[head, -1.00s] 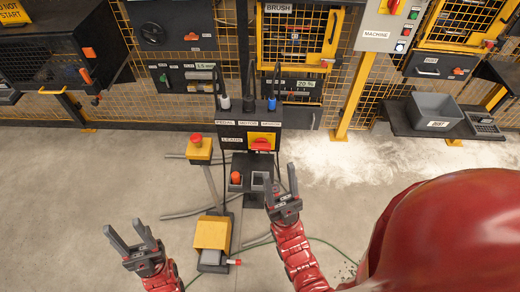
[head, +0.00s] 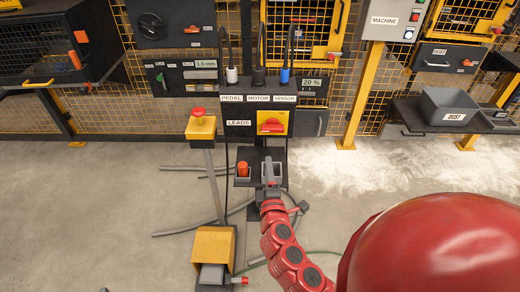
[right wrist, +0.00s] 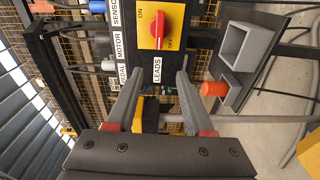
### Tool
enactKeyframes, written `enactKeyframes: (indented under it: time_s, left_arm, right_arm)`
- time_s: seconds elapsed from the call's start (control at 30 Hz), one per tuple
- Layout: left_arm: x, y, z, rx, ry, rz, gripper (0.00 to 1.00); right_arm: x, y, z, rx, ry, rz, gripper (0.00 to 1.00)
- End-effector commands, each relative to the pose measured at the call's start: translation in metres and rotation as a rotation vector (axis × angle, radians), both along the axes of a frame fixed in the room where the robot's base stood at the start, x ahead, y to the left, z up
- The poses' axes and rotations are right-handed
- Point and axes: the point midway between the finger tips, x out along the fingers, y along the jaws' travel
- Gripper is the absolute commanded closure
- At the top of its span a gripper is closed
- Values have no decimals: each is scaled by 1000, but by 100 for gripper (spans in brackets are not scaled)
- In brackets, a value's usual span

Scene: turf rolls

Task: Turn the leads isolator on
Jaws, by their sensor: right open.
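The leads isolator (head: 270,123) is a red handle on a yellow plate, right of the LEADS label on a dark panel. Its handle lies level in the head view. In the right wrist view the isolator (right wrist: 157,27) shows ON and OFF marks, with the picture turned on its side. My right gripper (head: 269,172) is in front of and below the isolator in the head view. In the right wrist view its open, empty fingers (right wrist: 158,82) point toward the panel, apart from the handle.
Below the isolator a shelf carries an orange cylinder (head: 242,168) and a grey square holder. Plugs (head: 258,75) with cables stand above the panel. A yellow box with a red button (head: 200,122) stands left, and a yellow pedal (head: 213,247) lies on the floor.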

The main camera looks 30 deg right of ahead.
Motion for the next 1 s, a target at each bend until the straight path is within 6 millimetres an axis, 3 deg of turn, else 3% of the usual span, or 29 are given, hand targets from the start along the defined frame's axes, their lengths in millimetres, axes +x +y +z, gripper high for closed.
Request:
enactKeyframes:
  time_s: [0.03,0.13,0.27,0.8,1.0]
  left_arm:
    - [0,0,-10,0,0,0,50]
    - [0,0,-12,0,-1,0,50]
    - [0,0,-9,0,-1,0,50]
    - [0,0,-4,0,0,0,50]
    - [0,0,-4,0,0,0,50]
  right_arm:
    - [-5,-7,-4,-18,0,-36,48]
    - [-10,-18,-2,-37,5,-86,48]
    - [-3,-26,2,-42,4,-99,48]
    - [95,-85,2,-38,3,-96,48]
    - [122,-101,0,-37,4,-94,48]
